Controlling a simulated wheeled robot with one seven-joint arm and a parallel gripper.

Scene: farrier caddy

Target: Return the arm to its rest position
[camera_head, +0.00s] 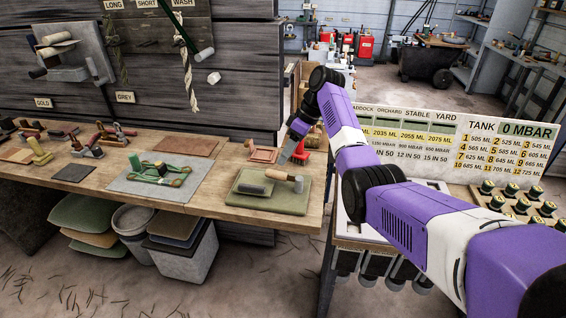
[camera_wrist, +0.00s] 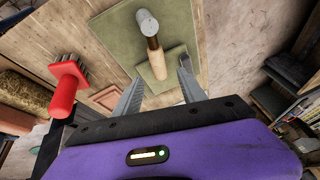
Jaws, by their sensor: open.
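My arm (camera_head: 360,160) is purple, white and black and reaches in from the right of the head view toward the wooden bench (camera_head: 225,205). My gripper (camera_head: 291,154) is above the right end of the bench, and its fingers are partly hidden there. In the wrist view my gripper (camera_wrist: 158,95) shows two grey fingers spread apart with nothing between them. Beyond them a mallet with a wooden handle (camera_wrist: 157,63) and a grey head (camera_wrist: 147,24) lies on a green mat (camera_wrist: 180,35). The mallet also shows in the head view (camera_head: 284,178), apart from my fingers.
A red brush (camera_wrist: 65,88) lies left of my gripper in the wrist view. A grey mat (camera_head: 120,182) with a green item is farther left on the bench. A panel (camera_head: 440,140) and a board of dark knobs (camera_head: 515,205) stand at right, close to my arm.

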